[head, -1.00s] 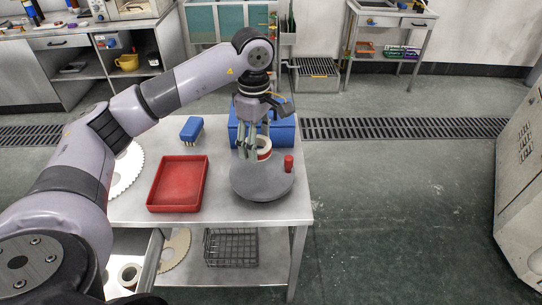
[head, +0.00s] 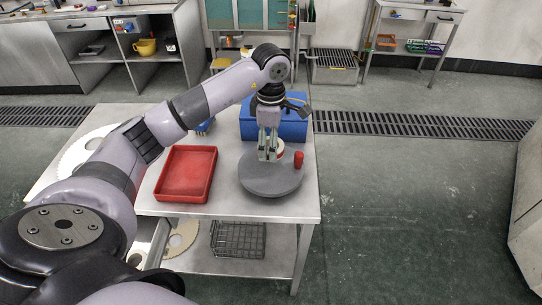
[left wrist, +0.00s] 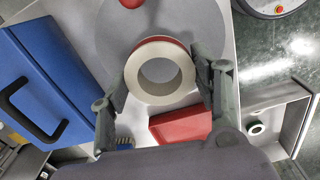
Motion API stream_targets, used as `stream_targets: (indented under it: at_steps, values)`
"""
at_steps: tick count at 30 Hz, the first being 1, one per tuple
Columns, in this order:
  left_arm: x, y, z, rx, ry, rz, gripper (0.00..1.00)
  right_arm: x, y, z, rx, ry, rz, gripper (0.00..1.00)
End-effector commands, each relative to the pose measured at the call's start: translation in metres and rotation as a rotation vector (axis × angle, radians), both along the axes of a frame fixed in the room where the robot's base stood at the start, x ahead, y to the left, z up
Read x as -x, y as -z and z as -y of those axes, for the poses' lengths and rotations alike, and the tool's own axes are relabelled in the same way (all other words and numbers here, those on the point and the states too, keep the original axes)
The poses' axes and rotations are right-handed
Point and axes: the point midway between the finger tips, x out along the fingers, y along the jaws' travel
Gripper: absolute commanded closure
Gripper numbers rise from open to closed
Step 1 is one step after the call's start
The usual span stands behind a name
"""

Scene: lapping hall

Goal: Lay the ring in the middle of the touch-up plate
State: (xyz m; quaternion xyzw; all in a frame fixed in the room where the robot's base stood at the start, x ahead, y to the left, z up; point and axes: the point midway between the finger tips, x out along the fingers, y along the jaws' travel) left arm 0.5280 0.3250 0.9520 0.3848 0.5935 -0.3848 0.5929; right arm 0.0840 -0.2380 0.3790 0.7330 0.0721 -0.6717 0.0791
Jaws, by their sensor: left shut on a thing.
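The ring is pale on its face with a red band around its side. It shows in the head view (head: 280,151) and in the left wrist view (left wrist: 160,98). My left gripper (head: 270,157) is shut on it, with one finger on each side in the left wrist view (left wrist: 166,85). The touch-up plate is a round grey disc (head: 268,184) on the bench, with a red knob (head: 299,159) at its right edge. The ring is over the far part of the plate; I cannot tell whether it touches. My right gripper is not in view.
A red tray (head: 186,174) lies left of the plate. A blue case (head: 290,128) with a dark handle stands behind it. A blue-backed brush (head: 205,127) is partly hidden by my arm. The bench's front right corner (head: 305,210) is clear.

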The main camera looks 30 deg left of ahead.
Motion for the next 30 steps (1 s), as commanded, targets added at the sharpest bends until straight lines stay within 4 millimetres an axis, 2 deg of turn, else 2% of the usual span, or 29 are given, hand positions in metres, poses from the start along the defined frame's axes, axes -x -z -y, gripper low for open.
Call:
stream_targets:
  at_steps: [8, 15, 26, 27, 30]
  values:
    - [0.000, 0.022, 0.000, 0.001, 0.001, -0.001, 0.78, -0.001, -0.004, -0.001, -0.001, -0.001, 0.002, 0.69]
    - [0.000, 0.055, 0.001, 0.000, 0.002, -0.001, 0.78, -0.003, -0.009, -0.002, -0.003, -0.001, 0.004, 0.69]
    - [-0.001, 0.061, 0.000, 0.000, 0.002, 0.002, 0.78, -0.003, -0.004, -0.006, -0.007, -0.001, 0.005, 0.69]
    - [0.000, 0.060, 0.000, 0.001, 0.002, 0.001, 0.40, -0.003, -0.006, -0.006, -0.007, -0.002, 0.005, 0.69]
    - [0.000, 0.059, 0.000, 0.001, 0.002, 0.001, 0.33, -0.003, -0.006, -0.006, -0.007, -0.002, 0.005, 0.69]
